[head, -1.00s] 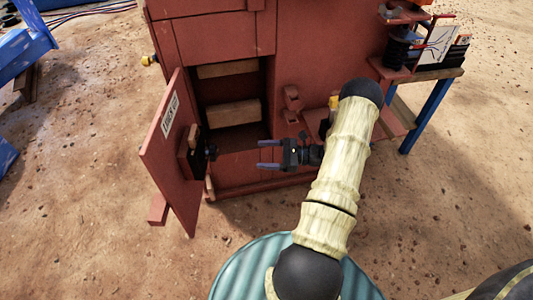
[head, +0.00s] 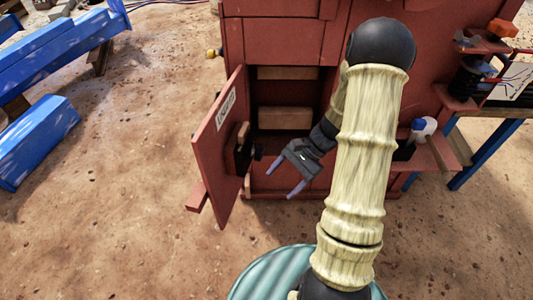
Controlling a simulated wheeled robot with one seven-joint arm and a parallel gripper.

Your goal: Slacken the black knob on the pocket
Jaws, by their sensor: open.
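The red door (head: 215,150) with a paper label stands open on the red machine. On its inner side is a brown pocket (head: 241,137). The black knob (head: 258,153) is small and dark and sticks out from the pocket's right side. My gripper (head: 280,184) is open and empty, its two grey-blue fingers pointing down and left. In the picture the fingertips are just right of and below the knob, with no clear contact. I cannot tell the depth between them. My forearm hides part of the machine to the right.
The red machine's open compartment (head: 287,95) holds wooden blocks (head: 285,118) behind my gripper. A red shelf (head: 425,155) with a blue and white item stands right of my arm. A green ribbed drum top (head: 265,277) is below. Blue beams (head: 50,60) lie left on open dirt.

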